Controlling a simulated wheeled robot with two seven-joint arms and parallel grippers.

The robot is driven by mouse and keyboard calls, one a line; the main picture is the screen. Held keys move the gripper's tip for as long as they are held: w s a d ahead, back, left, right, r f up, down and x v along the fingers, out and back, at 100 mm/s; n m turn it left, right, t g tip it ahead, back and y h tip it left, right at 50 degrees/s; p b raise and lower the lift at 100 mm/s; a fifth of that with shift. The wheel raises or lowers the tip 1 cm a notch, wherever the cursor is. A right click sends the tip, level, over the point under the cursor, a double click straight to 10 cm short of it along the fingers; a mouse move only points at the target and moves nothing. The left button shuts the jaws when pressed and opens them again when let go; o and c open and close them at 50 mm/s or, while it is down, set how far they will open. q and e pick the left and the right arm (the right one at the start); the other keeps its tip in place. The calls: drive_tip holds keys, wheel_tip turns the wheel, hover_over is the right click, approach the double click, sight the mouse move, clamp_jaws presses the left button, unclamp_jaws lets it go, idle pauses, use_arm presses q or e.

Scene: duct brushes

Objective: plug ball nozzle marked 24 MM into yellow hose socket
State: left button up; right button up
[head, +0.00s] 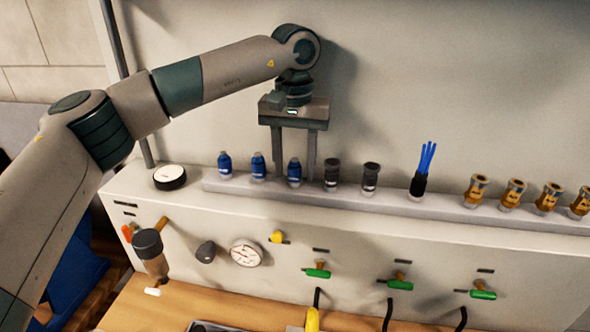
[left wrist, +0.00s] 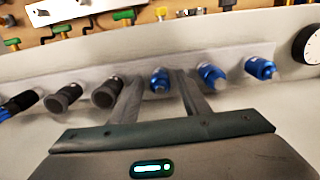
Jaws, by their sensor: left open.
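Three blue nozzles stand in a row on the ledge: a left one (head: 225,165), a middle one (head: 258,166) and a right one (head: 294,172). Size marks are too small to read, so I cannot tell which piece is marked 24 MM. My left gripper (head: 294,172) points down, open, with its fingers on either side of the right blue nozzle. The left wrist view shows this blue nozzle (left wrist: 160,80) between the fingertips, not clasped. A yellow piece (head: 312,319) at the bottom edge may be the yellow hose socket; it is cut off. My right gripper is out of view.
Two dark nozzles (head: 331,175) (head: 370,178), a blue-bristled brush (head: 420,180) and several brass nozzles (head: 476,191) share the ledge (head: 400,202). A round dial (head: 170,178) sits left. Green-handled valves (head: 400,284) and a gauge (head: 247,253) are on the front panel.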

sight(294, 160)
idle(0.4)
use_arm(q)
clamp_jaws()
drive_tip(key=shift+r, duration=0.2)
drive_tip(key=shift+r+p, duration=1.6)
drive_tip(key=shift+r, duration=1.2)
